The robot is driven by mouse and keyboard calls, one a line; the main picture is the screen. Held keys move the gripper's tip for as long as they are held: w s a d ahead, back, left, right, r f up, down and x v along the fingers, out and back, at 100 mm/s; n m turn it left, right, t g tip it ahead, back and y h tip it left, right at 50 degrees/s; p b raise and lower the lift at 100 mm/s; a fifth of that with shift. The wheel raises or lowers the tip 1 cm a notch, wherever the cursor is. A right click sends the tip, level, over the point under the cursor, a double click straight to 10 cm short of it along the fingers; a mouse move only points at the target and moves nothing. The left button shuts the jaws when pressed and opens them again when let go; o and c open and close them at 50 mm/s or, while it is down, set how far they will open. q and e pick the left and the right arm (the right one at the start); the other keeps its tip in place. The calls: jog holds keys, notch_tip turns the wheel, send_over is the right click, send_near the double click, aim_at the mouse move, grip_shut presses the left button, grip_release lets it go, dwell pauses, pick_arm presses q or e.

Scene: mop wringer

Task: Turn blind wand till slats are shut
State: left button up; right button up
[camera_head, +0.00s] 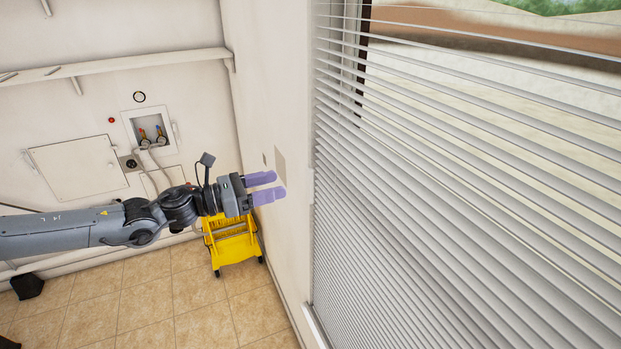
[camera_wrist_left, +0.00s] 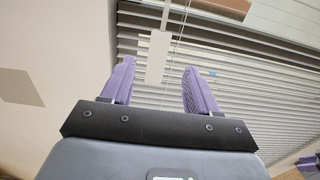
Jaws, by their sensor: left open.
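The window blind (camera_head: 430,190) fills the right side of the head view, its grey slats tilted with the outdoors showing through gaps higher up. The slats also show in the left wrist view (camera_wrist_left: 240,75). There, a thin light rod or cord hangs in front of them, with a flat white piece (camera_wrist_left: 157,58) between my fingers in the picture. I cannot tell which line is the wand. My left gripper (camera_head: 279,185) has purple fingers spread apart, left of the blind, with nothing visibly gripped. A purple part at the wrist view's lower right edge may be my right gripper (camera_wrist_left: 308,163).
A yellow mop bucket (camera_head: 236,247) stands on the tiled floor below my left gripper. A wall panel (camera_head: 78,168) and a valve box (camera_head: 150,129) are on the back wall. The space between gripper and blind looks clear.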

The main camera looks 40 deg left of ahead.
aim_at(307, 177)
pick_arm(q)
jog(key=p+x, duration=0.2)
jog(key=x, duration=0.5)
jog(key=shift+w+d+r+p, duration=0.1)
jog(key=shift+w+r+p, duration=0.1)
jog(key=shift+p, duration=0.15)
jog(key=shift+w+d+p, duration=0.2)
jog(key=shift+w+p, duration=0.1)
jog(key=shift+w, duration=0.35)
jog(key=shift+w+d+f, duration=0.2)
jog(key=shift+w+d, duration=0.15)
jog(key=shift+w, duration=0.15)
jog(key=c, duration=1)
